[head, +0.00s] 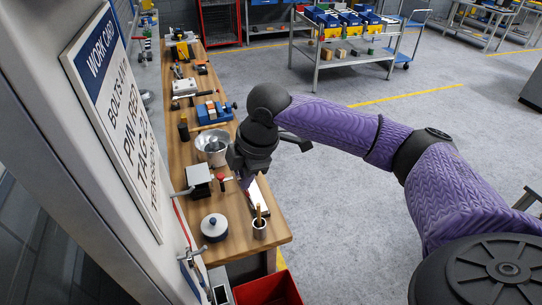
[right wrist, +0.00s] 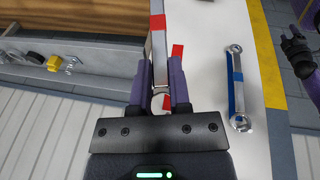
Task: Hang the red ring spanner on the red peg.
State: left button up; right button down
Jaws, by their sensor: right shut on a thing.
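My right gripper (right wrist: 160,92) is shut on the red ring spanner (right wrist: 158,42), a steel spanner with red bands. In the right wrist view it extends away from between the purple fingers, over a white surface. In the head view my right gripper (head: 245,182) points down over the near part of the bench; the spanner is hard to make out there. I cannot identify the red peg for certain in either view. A black and purple part of mine (right wrist: 297,50) shows at the right edge of the wrist view, perhaps my left gripper; its jaws are unclear.
A blue-banded spanner (right wrist: 236,88) lies on the white surface (right wrist: 208,65), right of my gripper. A yellow part (right wrist: 53,63) sits on a grey rail at left.

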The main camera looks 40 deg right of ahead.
aim_at(193, 188)
jog(key=shift+a+f, duration=0.15)
jog(key=shift+a, duration=0.05)
jog(key=w+a+b, duration=0.1)
jog(key=a, duration=0.2)
jog(key=a+b, duration=0.1)
jog(key=a, duration=0.2)
jog(key=w+a+f+b, duration=0.1)
jog(key=a, duration=0.2)
jog(key=shift+w+a+f, duration=0.1)
jog(key=shift+w+a, duration=0.1)
jog(key=shift+w, duration=0.1)
pick_arm(q)
jog(key=f, duration=0.2)
jog(key=shift+s+f, duration=0.3)
jog(key=shift+f, duration=0.1)
pick_arm(e)
jog(key=shift+f, duration=0.15)
